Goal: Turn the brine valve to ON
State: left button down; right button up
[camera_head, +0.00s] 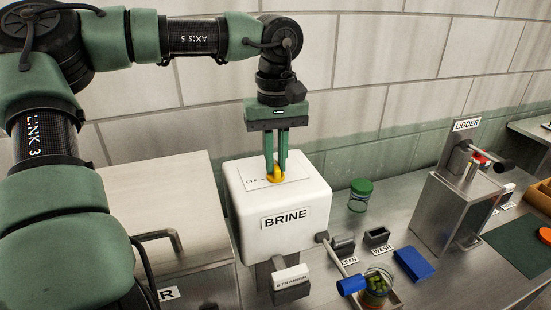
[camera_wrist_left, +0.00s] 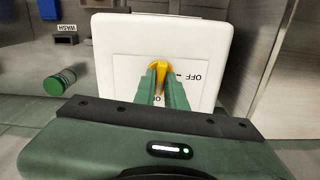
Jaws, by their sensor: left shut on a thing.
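The brine valve is a yellow knob (camera_head: 275,174) on top of a white box labelled BRINE (camera_head: 285,217). My left gripper (camera_head: 276,166) points straight down from above, its green fingers shut on the yellow knob. In the left wrist view the gripper (camera_wrist_left: 162,78) also closes around the yellow knob (camera_wrist_left: 160,68), on a white plate with an OFF mark to its right. A second mark near the fingers is mostly hidden by them. The knob's exact pointing direction is partly covered. My right gripper is not in view.
A jar with a green lid (camera_head: 361,188) stands right of the box. A lever with a blue handle (camera_head: 351,285) juts out at the front, by a jar of green pieces (camera_head: 376,286). A blue block (camera_head: 413,264) and the metal LIDDER stand (camera_head: 450,215) are farther right.

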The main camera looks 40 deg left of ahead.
aim_at(276, 164)
pick_arm(q)
jog(key=c, duration=1.5)
grip_release()
jog(key=shift+f, duration=0.1)
jog(key=shift+o, duration=0.2)
jog(key=shift+r, duration=0.5)
notch_tip(276, 164, up, 6)
jog(key=shift+r+b, duration=0.1)
jog(key=shift+b, duration=0.75)
jog(key=shift+r, duration=0.35)
